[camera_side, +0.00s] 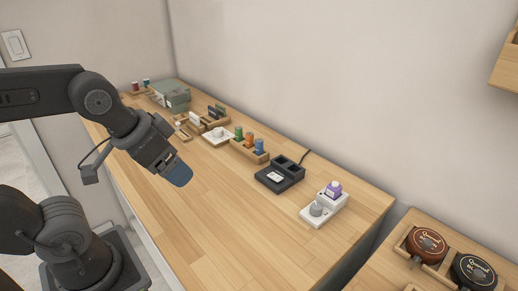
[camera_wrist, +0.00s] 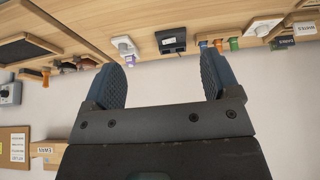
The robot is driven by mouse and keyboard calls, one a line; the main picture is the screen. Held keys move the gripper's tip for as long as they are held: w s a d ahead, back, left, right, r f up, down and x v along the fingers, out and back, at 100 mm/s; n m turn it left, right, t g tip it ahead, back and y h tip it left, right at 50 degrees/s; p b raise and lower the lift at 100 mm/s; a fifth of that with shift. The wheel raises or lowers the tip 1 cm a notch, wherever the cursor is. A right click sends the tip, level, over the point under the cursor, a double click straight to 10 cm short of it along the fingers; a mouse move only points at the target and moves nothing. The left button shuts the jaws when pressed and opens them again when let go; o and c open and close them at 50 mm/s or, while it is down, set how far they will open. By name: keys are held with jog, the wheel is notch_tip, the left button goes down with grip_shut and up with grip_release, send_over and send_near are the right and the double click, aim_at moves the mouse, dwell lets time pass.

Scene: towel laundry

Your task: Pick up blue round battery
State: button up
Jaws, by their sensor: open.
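A blue round battery (camera_side: 259,146) stands upright in a wooden holder (camera_side: 245,152), beside an orange one (camera_side: 249,139) and a green one (camera_side: 239,133). In the wrist view the scene is upside down, and the blue battery (camera_wrist: 203,45) shows small at the upper right, near the right finger. My gripper (camera_side: 180,173) hangs above the table's left part, well apart from the holder. Its blue padded fingers are spread with nothing between them in the wrist view (camera_wrist: 163,78).
A black charger (camera_side: 279,174) and a white base with a purple-topped item (camera_side: 333,189) stand to the right of the holder. A white dish (camera_side: 217,135), card holders and a grey-green box (camera_side: 171,95) lie farther back. The front of the table is clear.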

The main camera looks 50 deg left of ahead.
jog(key=c, duration=0.5)
jog(key=shift+o, duration=0.2)
jog(key=w+a+r+m+g, duration=0.1)
jog(key=w+a+r+m, duration=0.2)
jog(key=w, duration=0.4)
jog(key=m+g, duration=0.5)
jog(key=m, duration=0.8)
send_over(259, 140)
notch_tip(259, 140, down, 5)
notch_tip(259, 140, down, 14)
jog(key=shift+d+r, duration=0.1)
jog(key=shift+r, duration=0.05)
